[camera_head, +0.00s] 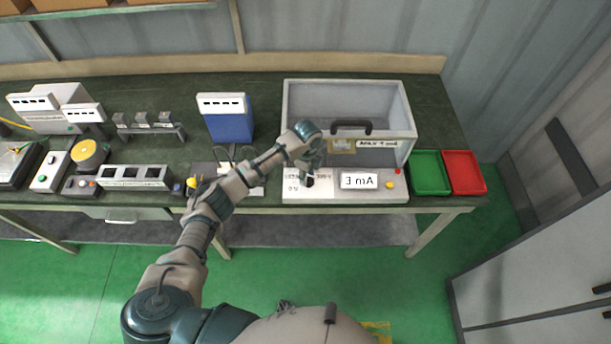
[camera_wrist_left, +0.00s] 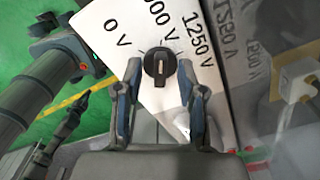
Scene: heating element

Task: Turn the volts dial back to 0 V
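The volts dial (camera_wrist_left: 160,68) is a round black knob with a pale mark, on a white panel (camera_wrist_left: 110,12). In the left wrist view its mark points up the picture, roughly at the partly cut label ending in "000 V", between "0 V" and "1250 V". My left gripper (camera_wrist_left: 160,82) has one finger on each side of the dial, with small gaps showing. In the head view my left gripper (camera_head: 309,172) is at the left part of the panel and mostly hides the dial.
A clear-walled box with a black handle (camera_head: 352,127) stands behind the panel. To the right of the dial are a "3 mA" display (camera_head: 359,181) and a yellow button (camera_head: 390,185). Green (camera_head: 431,188) and red trays (camera_head: 464,187) lie farther right. A blue unit (camera_head: 228,125) stands left.

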